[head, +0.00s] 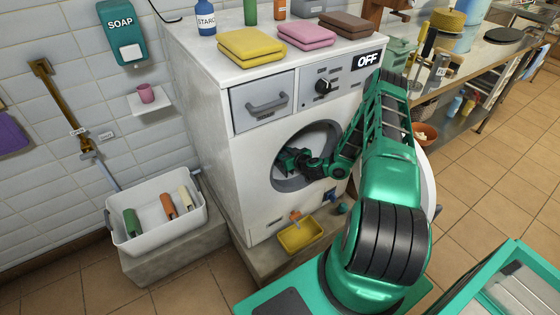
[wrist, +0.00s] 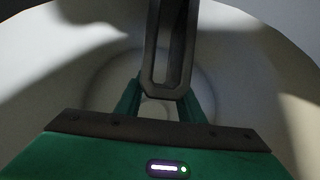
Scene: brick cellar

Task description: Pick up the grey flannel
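My gripper (head: 286,160) is inside the round door opening (head: 306,183) of the white washing machine (head: 214,128). In the wrist view its two green fingers (wrist: 162,102) stand apart, with no cloth visible between them. A dark grey elongated frame (wrist: 166,82) reaches down in front of them and hides part of the gap. The pale drum interior fills the rest of that view. I cannot make out a grey flannel in the drum. A grey item (head: 307,7) on the machine top is cut by the picture edge, and I cannot tell what it is.
Folded yellow (head: 251,47), pink (head: 307,36) and brown (head: 346,25) cloths lie on the machine top. The white round door hangs open at right, partly behind my arm. A yellow tray (head: 300,237) sits below. A white tub (head: 160,232) stands at left.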

